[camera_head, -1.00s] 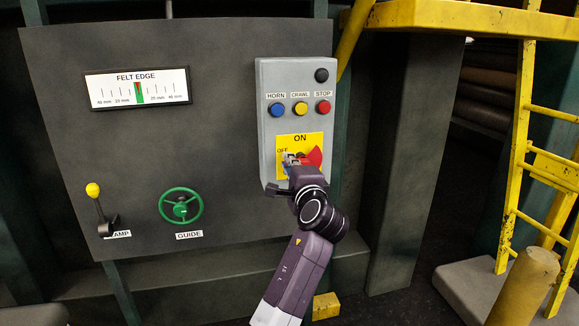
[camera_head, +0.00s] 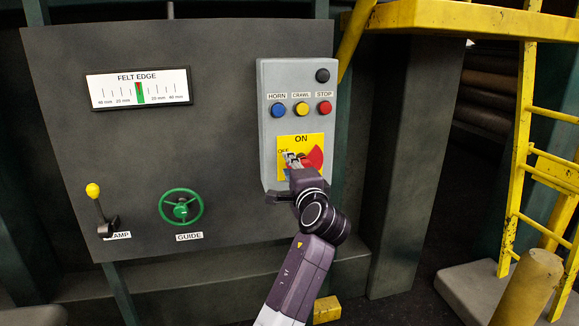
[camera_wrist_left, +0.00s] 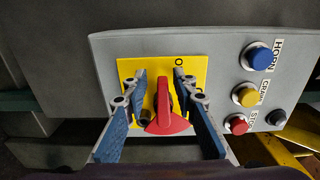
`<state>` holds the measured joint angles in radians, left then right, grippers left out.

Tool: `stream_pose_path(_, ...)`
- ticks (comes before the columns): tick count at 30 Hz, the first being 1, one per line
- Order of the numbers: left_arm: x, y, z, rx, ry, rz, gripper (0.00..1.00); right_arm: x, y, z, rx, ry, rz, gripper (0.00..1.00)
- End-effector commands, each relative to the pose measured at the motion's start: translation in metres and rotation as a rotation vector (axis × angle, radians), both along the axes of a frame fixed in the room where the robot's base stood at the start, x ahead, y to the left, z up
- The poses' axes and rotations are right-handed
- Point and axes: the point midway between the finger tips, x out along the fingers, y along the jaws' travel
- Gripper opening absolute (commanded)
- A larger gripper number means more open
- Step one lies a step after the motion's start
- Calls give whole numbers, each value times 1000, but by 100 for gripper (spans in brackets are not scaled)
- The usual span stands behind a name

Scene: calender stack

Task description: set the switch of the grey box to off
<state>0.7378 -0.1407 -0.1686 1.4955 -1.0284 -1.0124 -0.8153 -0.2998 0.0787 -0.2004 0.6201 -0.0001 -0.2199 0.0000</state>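The grey box (camera_head: 268,130) is fixed upright at the right side of the dark panel. Its yellow plate (camera_head: 318,139) reads ON at the top and OFF at the left. The red switch (camera_head: 316,157) on this plate is partly hidden by my left gripper (camera_head: 293,160). In the left wrist view the switch (camera_wrist_left: 164,122) has a narrow raised handle and a wide fan-shaped end, which lies to the right in the head view. My left gripper (camera_wrist_left: 161,84) is open, one finger on each side of the handle, with visible gaps. My right gripper is not in view.
Blue, yellow and red buttons (camera_head: 302,109) and a black knob (camera_head: 322,76) sit above the switch. A green handwheel (camera_head: 181,207) and a yellow-knobbed lever (camera_head: 100,208) are on the panel's left. A yellow ladder (camera_head: 520,160) stands at the right.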

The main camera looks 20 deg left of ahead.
Motion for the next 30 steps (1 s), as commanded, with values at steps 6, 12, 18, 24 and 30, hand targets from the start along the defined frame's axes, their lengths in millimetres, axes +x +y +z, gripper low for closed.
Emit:
stream_pose_path(6,0,0,2,2,-2,0,28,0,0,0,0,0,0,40)
stream_pose_path(12,-9,-7,1,2,-3,-2,28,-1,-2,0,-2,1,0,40)
stream_pose_path(18,-36,-25,1,0,-2,-2,28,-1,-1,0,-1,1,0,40)
stream_pose_path(24,-57,-39,1,1,-1,-1,28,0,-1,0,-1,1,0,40)
stream_pose_path(30,-62,-42,1,1,-2,0,28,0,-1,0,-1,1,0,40)
